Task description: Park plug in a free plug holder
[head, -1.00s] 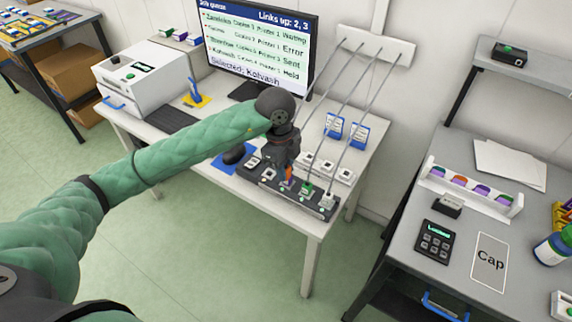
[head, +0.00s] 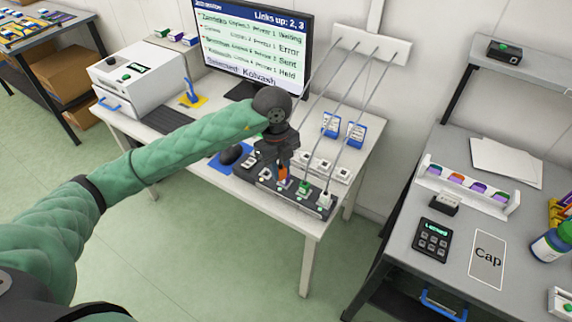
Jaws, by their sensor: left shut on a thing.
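My left gripper (head: 282,174) points down over the black socket strip (head: 262,184) near the front edge of the white table. It is shut on a plug that its fingers mostly hide; a bit of orange shows at the fingertips. I cannot tell whether that plug is seated in the strip or just above it. A green plug (head: 304,187) and a pale plug (head: 325,199) stand in the strip to the right, with grey cables rising from them. White holders (head: 325,165) stand in a row behind the strip. My right gripper is not in view.
Grey cables run up to a white wall bracket (head: 371,45). A monitor (head: 252,45), printer (head: 140,80), mouse (head: 231,154) and two blue-and-white cards (head: 355,133) are around. A grey bench (head: 405,260) stands at right, with floor between.

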